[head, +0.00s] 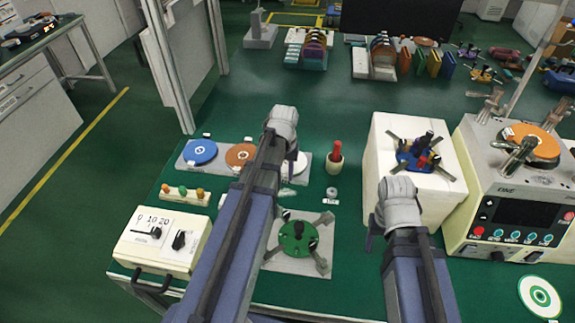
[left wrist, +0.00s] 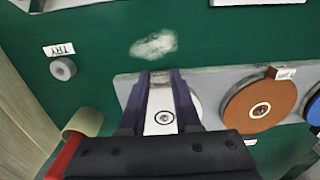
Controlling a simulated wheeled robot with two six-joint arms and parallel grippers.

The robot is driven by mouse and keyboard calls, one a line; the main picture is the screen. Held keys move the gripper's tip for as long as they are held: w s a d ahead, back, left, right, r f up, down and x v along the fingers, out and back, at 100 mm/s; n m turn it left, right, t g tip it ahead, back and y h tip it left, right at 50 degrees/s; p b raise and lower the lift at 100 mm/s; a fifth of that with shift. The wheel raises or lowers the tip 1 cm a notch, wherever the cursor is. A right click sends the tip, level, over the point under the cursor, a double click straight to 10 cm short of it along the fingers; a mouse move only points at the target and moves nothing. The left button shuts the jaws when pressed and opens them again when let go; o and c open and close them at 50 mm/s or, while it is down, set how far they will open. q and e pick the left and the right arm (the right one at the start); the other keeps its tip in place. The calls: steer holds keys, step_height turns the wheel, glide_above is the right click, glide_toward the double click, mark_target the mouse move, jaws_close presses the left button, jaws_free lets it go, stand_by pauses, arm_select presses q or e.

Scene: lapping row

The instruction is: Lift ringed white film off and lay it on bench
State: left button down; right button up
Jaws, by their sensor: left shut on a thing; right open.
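A white disc with a black ring mark, the likely ringed white film (left wrist: 163,120), lies at the end of a grey tray in the left wrist view; its edge also shows in the head view (head: 301,163). My left gripper (left wrist: 163,80) is shut on it, one finger on each side of the ring mark. Whether the film has left the tray I cannot tell. In the head view my left arm hides that gripper. My right gripper (head: 371,236) is open over the bench, mostly hidden behind its own wrist. The bench (head: 345,270) is green.
The grey tray (left wrist: 227,88) also holds a brown disc (left wrist: 263,105) and a blue disc (head: 200,152). A red-handled tool stands in a cup (head: 334,165). A green-topped fixture (head: 298,237), a white block (head: 378,150) and a machine (head: 470,190) stand nearby. A green-ringed white target (head: 540,297) lies at right.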

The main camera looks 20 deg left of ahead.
arm_select(q)
steer(key=shift+r, duration=0.1)
arm_select(e)
steer(key=shift+r, duration=0.1)
arm_select(q)
step_height(320, 180, up, 10)
steer(key=p, duration=1)
arm_select(e)
step_height(320, 180, up, 10)
